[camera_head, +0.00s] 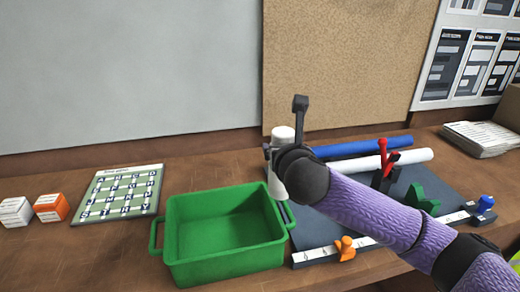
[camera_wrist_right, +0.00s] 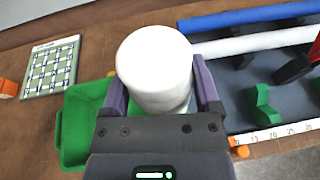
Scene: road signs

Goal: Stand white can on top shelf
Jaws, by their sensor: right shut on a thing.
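The white can (camera_head: 283,133) is upright between the fingers of my right gripper (camera_head: 280,158), above the far right corner of the green bin. In the right wrist view the can (camera_wrist_right: 155,62) fills the space between the two purple fingers of the gripper (camera_wrist_right: 160,88), which is shut on it. The can's lower part is partly hidden by the gripper. No shelf is clearly visible in either view. My left gripper is not in view.
An empty green bin (camera_head: 228,262) stands left of the arm. A dark board (camera_head: 330,225) carries a blue tube (camera_head: 360,147), a white tube (camera_head: 415,155) and small coloured pieces. A letter-grid card (camera_head: 120,192) and two labelled blocks lie left. A paper stack (camera_head: 480,138) is right.

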